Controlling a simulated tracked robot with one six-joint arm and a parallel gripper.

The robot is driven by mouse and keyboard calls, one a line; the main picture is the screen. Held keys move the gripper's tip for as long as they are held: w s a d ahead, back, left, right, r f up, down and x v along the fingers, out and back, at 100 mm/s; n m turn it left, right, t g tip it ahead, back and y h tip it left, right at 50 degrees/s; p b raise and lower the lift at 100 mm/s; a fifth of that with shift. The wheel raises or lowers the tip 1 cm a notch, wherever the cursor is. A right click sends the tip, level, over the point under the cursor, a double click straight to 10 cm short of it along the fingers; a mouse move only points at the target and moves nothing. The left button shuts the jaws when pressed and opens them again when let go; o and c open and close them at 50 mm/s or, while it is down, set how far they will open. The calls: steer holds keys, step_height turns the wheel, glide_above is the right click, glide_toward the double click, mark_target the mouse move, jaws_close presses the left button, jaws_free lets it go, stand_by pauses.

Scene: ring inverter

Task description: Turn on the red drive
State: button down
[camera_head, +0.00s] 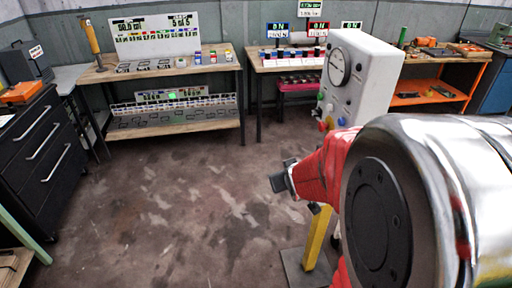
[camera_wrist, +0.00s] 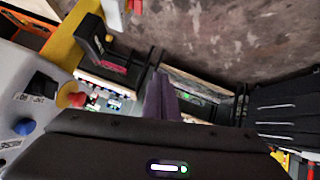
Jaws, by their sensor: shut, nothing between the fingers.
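Three small drive displays stand at the back of the middle table in the head view. The red drive (camera_head: 318,30) is between a blue-framed one (camera_head: 278,30) and a green-framed one (camera_head: 351,25). Its display seems to read "ON", though the text is small. My gripper (camera_head: 279,182) is shut and empty in front of the red arm link, over the floor and well short of that table. In the wrist view the closed fingers (camera_wrist: 162,95) point into the room. The drives cannot be clearly made out there.
A white cabinet (camera_head: 362,75) with a gauge and coloured buttons stands on a yellow post right of my gripper, partly hiding the middle table. A left workbench (camera_head: 160,70), black drawer cabinet (camera_head: 40,150) and orange bench (camera_head: 440,80) line the room. The central floor is clear.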

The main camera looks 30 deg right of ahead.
steer(key=s+d+f+m+t, duration=0.1)
steer(key=s+d+f+t, duration=0.1)
steer(key=d+f, duration=0.4)
steer(key=s+d+f+t, duration=0.3)
steer(key=d+f, duration=0.3)
steer(key=f, duration=0.4)
steer(key=shift+s+d+m, duration=0.15)
steer(key=shift+d+m, duration=0.1)
steer(key=shift+m, duration=0.15)
steer(key=w+d+f, duration=0.2)
steer(key=w+f, duration=0.4)
steer(key=w, duration=0.3)
steer(key=shift+w+d+f, duration=0.15)
steer(key=shift+w+d, duration=0.05)
steer(key=shift+d, duration=0.2)
